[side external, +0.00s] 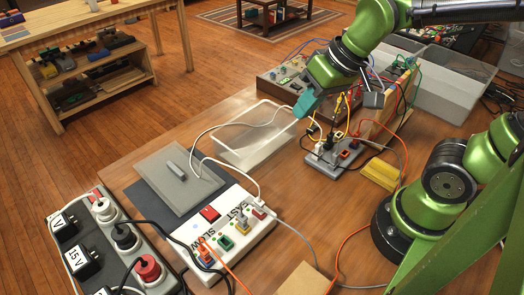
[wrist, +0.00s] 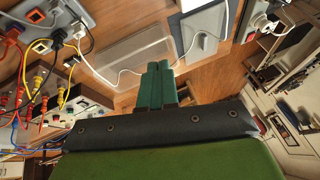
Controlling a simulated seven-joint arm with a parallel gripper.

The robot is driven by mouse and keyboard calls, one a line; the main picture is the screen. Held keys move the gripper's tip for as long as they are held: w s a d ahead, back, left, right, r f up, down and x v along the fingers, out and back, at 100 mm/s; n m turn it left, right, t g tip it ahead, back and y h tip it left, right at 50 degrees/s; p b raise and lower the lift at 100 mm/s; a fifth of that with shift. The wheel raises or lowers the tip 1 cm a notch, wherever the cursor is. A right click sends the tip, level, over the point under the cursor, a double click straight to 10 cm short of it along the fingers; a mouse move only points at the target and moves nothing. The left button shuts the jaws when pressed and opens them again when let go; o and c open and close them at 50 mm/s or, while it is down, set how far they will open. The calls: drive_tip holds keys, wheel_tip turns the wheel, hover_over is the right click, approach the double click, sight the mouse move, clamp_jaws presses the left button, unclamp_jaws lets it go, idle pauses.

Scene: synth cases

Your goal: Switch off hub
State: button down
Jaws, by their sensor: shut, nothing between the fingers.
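My gripper (side external: 307,103) has teal fingers pressed together, pointing down, with nothing between them. It is in the air near the right end of the clear tray, up and left of a small grey hub (side external: 318,168). The hub has several plugs and leads in it and an orange-red switch (side external: 345,154) on top. In the wrist view the shut fingers (wrist: 158,72) are at the centre, and the grey hub (wrist: 62,12) is at the upper left, apart from them. Its orange switch (wrist: 40,46) shows there. I cannot tell the switch's position.
A clear tray (side external: 240,150) lies beside the gripper. A white box (side external: 185,232) with a red switch and "SLOW" lettering stands at the front, near a grey power strip (side external: 140,262) with large plugs. Loose cables cross the table. A yellow block (side external: 381,174) lies right of the hub.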

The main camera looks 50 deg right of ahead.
drive_tip(key=w+a+f+n+g, duration=0.1)
drive_tip(key=w+a+n+g, duration=0.1)
drive_tip(key=a+n, duration=0.6)
drive_tip(key=w+a+f+n+g+y, duration=0.1)
drive_tip(key=w+a+n+g, duration=0.2)
drive_tip(key=a+n, duration=0.6)
drive_tip(key=shift+w+f+n+g, duration=0.35)
drive_tip(key=shift+w+n, duration=0.85)
drive_tip(key=shift+n, duration=0.3)
hover_over(211, 216)
drive_tip(key=d, duration=0.1)
drive_tip(key=f, duration=1.2)
drive_tip(key=shift+w+f, duration=0.1)
drive_tip(key=shift+w, duration=0.1)
drive_tip(key=shift+f, duration=0.7)
drive_tip(key=shift+s+f, duration=0.1)
